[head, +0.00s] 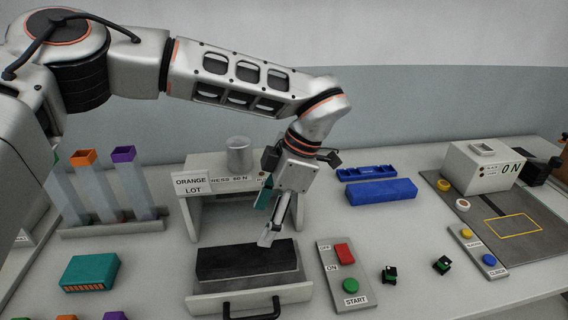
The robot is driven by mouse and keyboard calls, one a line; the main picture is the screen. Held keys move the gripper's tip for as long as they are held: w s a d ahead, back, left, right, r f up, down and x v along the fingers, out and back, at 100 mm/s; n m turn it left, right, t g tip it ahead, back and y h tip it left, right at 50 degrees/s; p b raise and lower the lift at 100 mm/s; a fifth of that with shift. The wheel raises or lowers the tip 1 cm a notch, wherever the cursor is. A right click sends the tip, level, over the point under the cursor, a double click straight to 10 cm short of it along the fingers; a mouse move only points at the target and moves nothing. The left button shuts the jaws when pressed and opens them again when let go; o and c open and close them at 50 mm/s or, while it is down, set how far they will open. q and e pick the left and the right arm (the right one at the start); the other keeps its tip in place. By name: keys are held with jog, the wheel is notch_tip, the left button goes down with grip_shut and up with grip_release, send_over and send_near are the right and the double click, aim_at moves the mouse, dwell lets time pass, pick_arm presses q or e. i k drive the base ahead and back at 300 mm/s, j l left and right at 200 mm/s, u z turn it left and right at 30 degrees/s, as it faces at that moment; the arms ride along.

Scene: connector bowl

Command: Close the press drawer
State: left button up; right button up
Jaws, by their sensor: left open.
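My left gripper (270,222) points down in front of the press, over the back part of the drawer. It is open, and nothing shows between its fingers. It hides part of the press opening, and I cannot tell whether its tips touch the block. My right gripper is out of view.
A control panel (344,273) with red and green buttons lies right of the drawer, with two small dark parts (389,274) beyond. A blue block (381,191) lies behind. A teal box (91,272) and a rack of tubes (115,226) stand left. A machine (487,168) stands right.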

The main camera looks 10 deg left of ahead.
aim_at(225, 296)
jog(key=k, duration=1)
